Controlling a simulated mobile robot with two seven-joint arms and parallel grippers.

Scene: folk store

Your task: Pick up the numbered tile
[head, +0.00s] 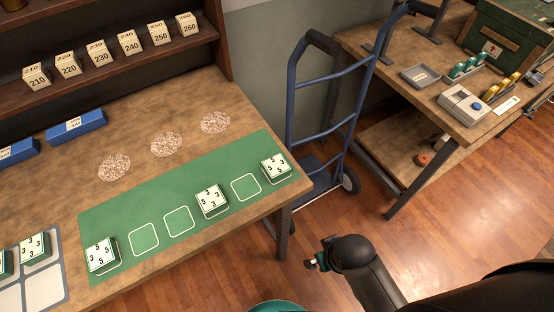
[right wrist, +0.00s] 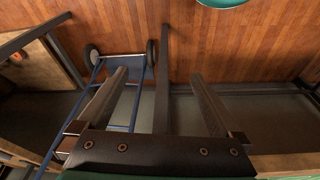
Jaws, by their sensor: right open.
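White numbered tiles stand on the green mat (head: 160,215) in the head view. One tile (head: 102,255) is at its left end, one (head: 211,199) right of its middle and one (head: 275,167) at its right end. Another tile (head: 34,247) lies on a pale tray (head: 57,270) at the left, beside a partly cut-off one (head: 5,265). My right arm comes in from the lower right, off the table's front edge. In the right wrist view my right gripper (right wrist: 160,76) has its two fingers wide apart with no tile between them. My left gripper is out of view.
A blue hand truck (head: 335,125) stands right of the table. A workbench (head: 410,80) with trays and a device is at the back right. Blue bins (head: 78,127) and a shelf of numbered blocks (head: 100,55) are behind. Outlined squares on the mat are bare.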

